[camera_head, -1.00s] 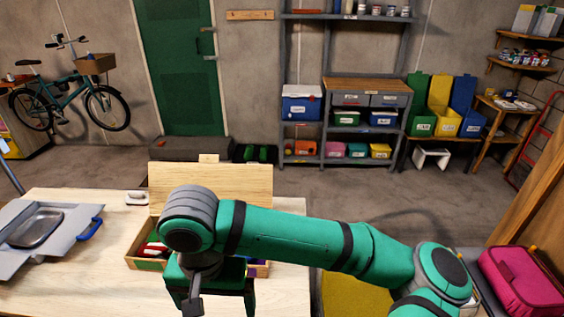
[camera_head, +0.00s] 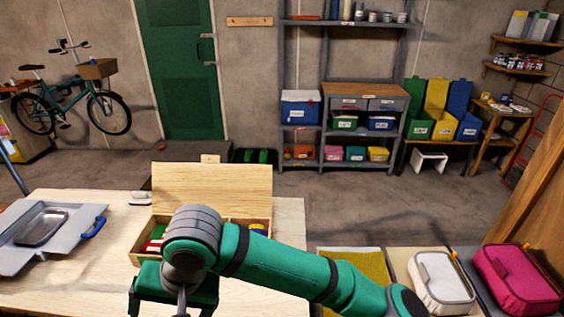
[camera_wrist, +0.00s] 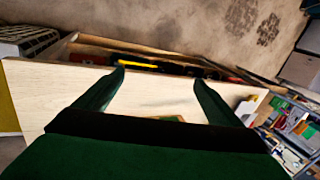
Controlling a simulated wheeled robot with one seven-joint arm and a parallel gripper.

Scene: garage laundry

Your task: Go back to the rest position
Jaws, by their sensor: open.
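My green arm reaches from the lower right of the head view over the pale wooden table (camera_head: 40,295). My gripper (camera_wrist: 158,77) is open in the wrist view, with its two dark green fingers apart and nothing between them. In the head view its body shows at the bottom edge, in front of the wooden box, and its fingertips cannot be made out. The wooden box (camera_head: 212,186) stands on the table with its lid raised. Red, green and yellow items show inside it, and my arm hides part of its front.
A grey tray (camera_head: 50,228) with a blue handle lies on the table's left. A white pouch (camera_head: 441,277) and a pink pouch (camera_head: 517,280) lie at the lower right, near a yellow mat (camera_head: 358,268). Shelving (camera_head: 345,88) stands at the back.

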